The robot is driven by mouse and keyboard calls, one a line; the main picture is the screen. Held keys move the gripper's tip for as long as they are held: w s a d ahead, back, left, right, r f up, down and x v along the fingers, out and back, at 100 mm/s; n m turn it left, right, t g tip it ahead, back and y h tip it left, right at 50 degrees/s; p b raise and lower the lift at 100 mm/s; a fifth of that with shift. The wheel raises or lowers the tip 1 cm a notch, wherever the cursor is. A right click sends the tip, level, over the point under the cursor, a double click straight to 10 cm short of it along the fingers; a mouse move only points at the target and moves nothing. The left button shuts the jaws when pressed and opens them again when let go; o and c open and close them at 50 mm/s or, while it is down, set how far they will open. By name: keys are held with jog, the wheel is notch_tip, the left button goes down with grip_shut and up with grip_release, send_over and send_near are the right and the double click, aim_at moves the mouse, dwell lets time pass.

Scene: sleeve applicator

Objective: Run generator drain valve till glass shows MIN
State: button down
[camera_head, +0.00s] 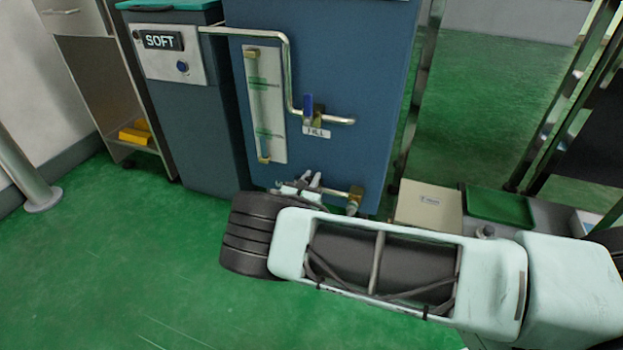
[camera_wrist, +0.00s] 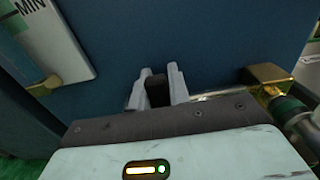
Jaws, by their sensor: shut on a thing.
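The generator is a blue cabinet (camera_head: 345,70) with a sight glass (camera_head: 266,105) on its front; I cannot read the level against its marks. The glass panel's lower end, with the word MIN (camera_wrist: 32,8), shows in the wrist view. The drain valve's brass outlet (camera_head: 354,197) sits low on the cabinet and also shows in the wrist view (camera_wrist: 268,78). My gripper (camera_head: 314,180) is at the drain pipe, left of the brass outlet. In the wrist view my gripper (camera_wrist: 158,88) is shut on a dark handle (camera_wrist: 156,92) between its fingers, likely the drain valve's.
A FILL valve with a blue handle (camera_head: 307,108) is above on a bent pipe. A SOFT unit (camera_head: 185,110) stands at the left. A beige box (camera_head: 428,206) and a green-topped box (camera_head: 499,207) are at the right. Green floor is clear at front left.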

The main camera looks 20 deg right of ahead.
jog(key=shift+a+f, duration=0.1)
jog(key=c, duration=1.3)
grip_release()
jog(key=shift+s, duration=0.1)
jog(key=shift+p+v, duration=3.1)
jog(key=shift+v, duration=5.55)
